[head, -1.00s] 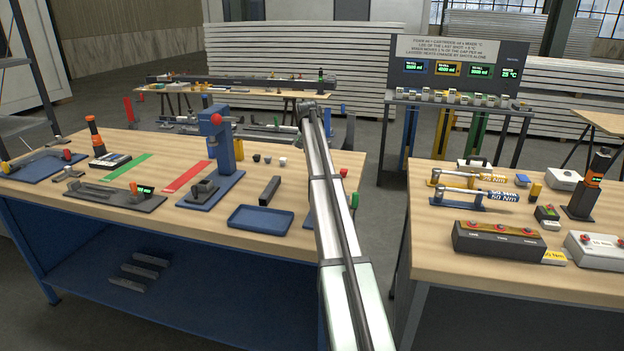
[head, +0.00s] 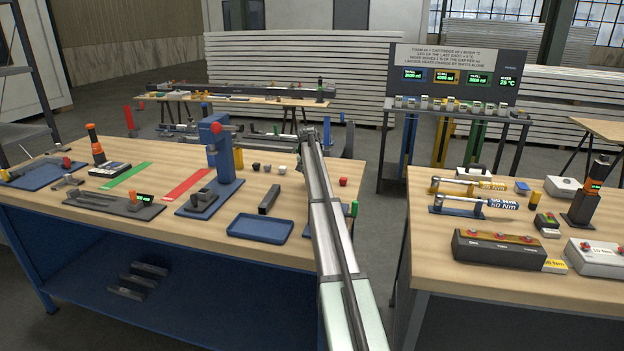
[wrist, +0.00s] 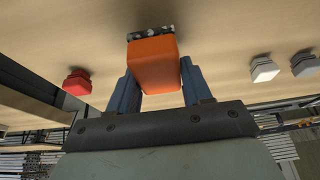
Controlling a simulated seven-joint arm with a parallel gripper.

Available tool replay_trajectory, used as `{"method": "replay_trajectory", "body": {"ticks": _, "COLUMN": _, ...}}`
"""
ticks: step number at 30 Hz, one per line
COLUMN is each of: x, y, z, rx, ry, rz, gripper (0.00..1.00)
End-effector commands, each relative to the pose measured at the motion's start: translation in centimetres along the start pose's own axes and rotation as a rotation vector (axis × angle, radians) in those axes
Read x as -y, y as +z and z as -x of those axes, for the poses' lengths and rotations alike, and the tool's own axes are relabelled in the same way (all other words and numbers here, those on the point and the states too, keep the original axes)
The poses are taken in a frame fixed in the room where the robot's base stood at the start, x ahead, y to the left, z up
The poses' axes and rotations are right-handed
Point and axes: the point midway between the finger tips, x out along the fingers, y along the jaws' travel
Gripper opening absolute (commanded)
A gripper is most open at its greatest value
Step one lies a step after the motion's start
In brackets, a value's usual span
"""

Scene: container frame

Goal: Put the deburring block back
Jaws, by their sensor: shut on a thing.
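My gripper (wrist: 156,72) is shut on an orange block (wrist: 153,66), which I take to be the deburring block, in the wrist view. Its two blue-grey fingers lie on either side of the block. A dark, speckled strip (wrist: 150,33) shows at the block's far end, against the wood. I cannot tell whether the block touches the bench top. In the head view my arm's own links hide the gripper and the block, over the right end of the left bench (head: 110,212).
A red knob (head: 343,181) stands right of my arm; it also shows in the wrist view (wrist: 77,82). White (head: 282,170), grey and black knobs stand left of it. A blue tray (head: 257,229), a dark bar (head: 269,199) and a blue press (head: 217,150) stand nearby.

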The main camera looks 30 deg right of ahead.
Motion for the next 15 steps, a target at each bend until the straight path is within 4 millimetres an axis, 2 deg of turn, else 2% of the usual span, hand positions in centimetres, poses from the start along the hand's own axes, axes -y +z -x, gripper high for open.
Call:
{"method": "replay_trajectory", "body": {"ticks": 5, "x": 0.0, "y": 0.8, "z": -1.9, "rx": 0.0, "ry": 0.0, "rz": 0.0, "gripper": 0.2}}
{"method": "replay_trajectory", "body": {"ticks": 15, "x": 0.0, "y": 0.9, "z": -2.1, "rx": 0.0, "ry": 0.0, "rz": 0.0, "gripper": 0.2}}
